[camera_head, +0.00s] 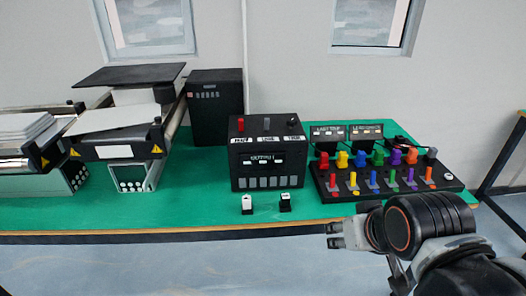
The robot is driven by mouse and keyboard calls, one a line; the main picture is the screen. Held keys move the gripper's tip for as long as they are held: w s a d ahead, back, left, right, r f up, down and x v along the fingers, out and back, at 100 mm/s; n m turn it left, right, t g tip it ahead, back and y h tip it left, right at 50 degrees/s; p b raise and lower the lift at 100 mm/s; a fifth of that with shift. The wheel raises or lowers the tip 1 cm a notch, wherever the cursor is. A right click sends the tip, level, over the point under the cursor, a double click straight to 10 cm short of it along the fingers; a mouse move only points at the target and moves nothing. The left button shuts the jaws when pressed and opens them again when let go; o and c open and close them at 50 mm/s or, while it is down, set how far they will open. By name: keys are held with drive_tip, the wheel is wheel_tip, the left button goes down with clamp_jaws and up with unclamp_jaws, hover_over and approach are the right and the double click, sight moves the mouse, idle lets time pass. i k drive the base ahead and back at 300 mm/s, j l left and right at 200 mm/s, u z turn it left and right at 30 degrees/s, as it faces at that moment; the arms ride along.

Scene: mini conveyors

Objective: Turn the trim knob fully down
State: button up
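A black control box (267,170) stands upright on the green table, with a display and a row of grey keys on its front. Three controls rise from its top: a red one (240,124) at left, a grey one (267,123) in the middle and a dark one (293,121) at right. Small white labels sit below them; the right one seems to read TRIM, but the print is small. My gripper (335,236) is in front of the table edge, right of and lower than the box, pointing left and touching none of the controls. Its finger gap is unclear.
A black panel (325,187) with several coloured levers is right of the box, above my gripper. Two small switches (247,204) (285,203) stand before the box. Mini conveyors (115,146) and a black cabinet (215,110) are left. The front-left green tabletop is clear.

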sight(291, 123)
drive_tip(key=i+u, duration=0.25)
drive_tip(key=i, duration=0.3)
drive_tip(key=i+l+u, duration=0.15)
drive_tip(key=i+u, duration=0.15)
drive_tip(key=i, duration=0.25)
